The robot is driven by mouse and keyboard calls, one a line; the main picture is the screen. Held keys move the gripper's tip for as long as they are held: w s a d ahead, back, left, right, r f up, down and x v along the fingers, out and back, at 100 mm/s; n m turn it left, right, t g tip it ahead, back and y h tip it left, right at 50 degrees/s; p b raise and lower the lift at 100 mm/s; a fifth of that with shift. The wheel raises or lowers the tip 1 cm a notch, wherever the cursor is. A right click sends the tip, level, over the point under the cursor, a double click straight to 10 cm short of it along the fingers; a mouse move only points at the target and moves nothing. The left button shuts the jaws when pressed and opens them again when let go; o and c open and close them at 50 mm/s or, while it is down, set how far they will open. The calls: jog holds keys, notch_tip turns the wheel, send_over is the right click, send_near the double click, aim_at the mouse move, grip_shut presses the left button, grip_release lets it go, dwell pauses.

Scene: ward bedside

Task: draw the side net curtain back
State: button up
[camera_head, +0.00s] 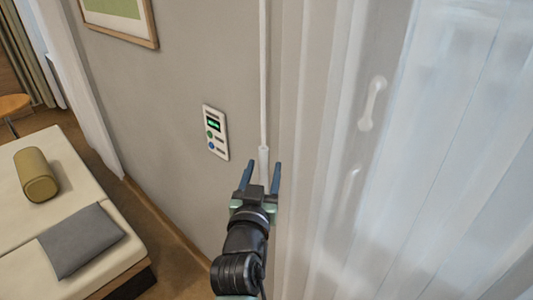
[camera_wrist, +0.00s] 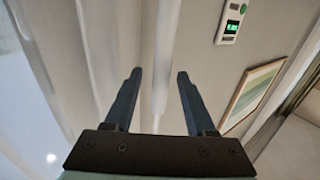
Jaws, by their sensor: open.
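The sheer white net curtain (camera_head: 450,150) hangs in folds across the right side of the head view, and pale folds (camera_wrist: 95,60) show at left in the wrist view. A thin white wand (camera_head: 263,80) hangs at the curtain's left edge, with a thicker grip at its lower end. My gripper (camera_head: 263,163) is open at the height of that grip. The wand (camera_wrist: 160,90) appears between the two blue-grey fingers in both views, with a gap to each finger. I cannot tell how deep between the fingers it is.
A wall panel (camera_head: 215,132) with a green display is on the grey wall left of my gripper. A framed picture (camera_head: 122,18) hangs above. A bed (camera_head: 75,170) with a yellow bolster (camera_head: 36,174) and grey cushion (camera_head: 80,240) stands lower left. A white handle (camera_head: 372,103) shows through the curtain.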

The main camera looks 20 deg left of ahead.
jog(key=shift+p+x, duration=0.3)
jog(key=shift+x, duration=1.85)
jog(key=shift+c, duration=0.3)
grip_shut()
